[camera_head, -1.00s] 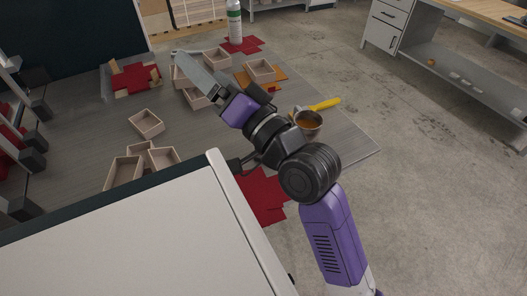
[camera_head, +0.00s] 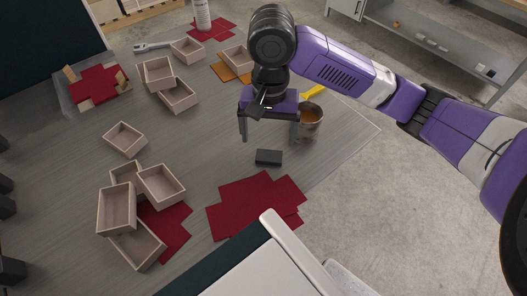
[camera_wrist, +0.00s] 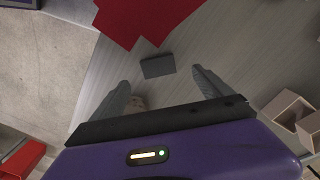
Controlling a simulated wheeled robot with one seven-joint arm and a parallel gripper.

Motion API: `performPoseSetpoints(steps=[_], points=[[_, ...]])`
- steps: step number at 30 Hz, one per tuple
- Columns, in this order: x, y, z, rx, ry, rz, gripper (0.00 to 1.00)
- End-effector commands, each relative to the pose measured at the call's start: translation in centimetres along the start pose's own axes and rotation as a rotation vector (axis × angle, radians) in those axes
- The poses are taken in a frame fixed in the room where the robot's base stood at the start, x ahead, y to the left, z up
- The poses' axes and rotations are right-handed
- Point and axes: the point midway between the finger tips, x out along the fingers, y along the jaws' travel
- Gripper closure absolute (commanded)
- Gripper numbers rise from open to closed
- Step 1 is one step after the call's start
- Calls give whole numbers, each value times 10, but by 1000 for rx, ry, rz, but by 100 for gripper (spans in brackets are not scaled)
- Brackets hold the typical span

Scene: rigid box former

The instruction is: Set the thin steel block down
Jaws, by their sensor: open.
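The thin steel block (camera_head: 268,157) is a small dark grey slab lying on the grey table (camera_head: 335,150), just behind the red paper sheets. It also shows in the wrist view (camera_wrist: 158,66), flat and apart from the fingers. My gripper (camera_head: 270,138) points down beside and behind the block, with its two fingers spread wide. In the wrist view my gripper (camera_wrist: 160,85) is open, with nothing between its fingertips. The block sits a little beyond the tips there.
Red sheets (camera_head: 258,205) lie in front of the block. A metal pot (camera_head: 311,125) with brownish contents stands close to the right finger. Several open boxes (camera_head: 123,139) stand to the left. A wrench-like tool (camera_head: 155,46) and a white bottle (camera_head: 202,14) are at the back.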

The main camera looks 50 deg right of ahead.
Motion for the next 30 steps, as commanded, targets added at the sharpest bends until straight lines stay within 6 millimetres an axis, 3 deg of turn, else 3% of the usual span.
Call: performPoseSetpoints(steps=[18,28,30], points=[[69,5,-3,4,1,8,11],[75,4,-2,3,1,5,11],[75,4,-2,3,1,6,25]])
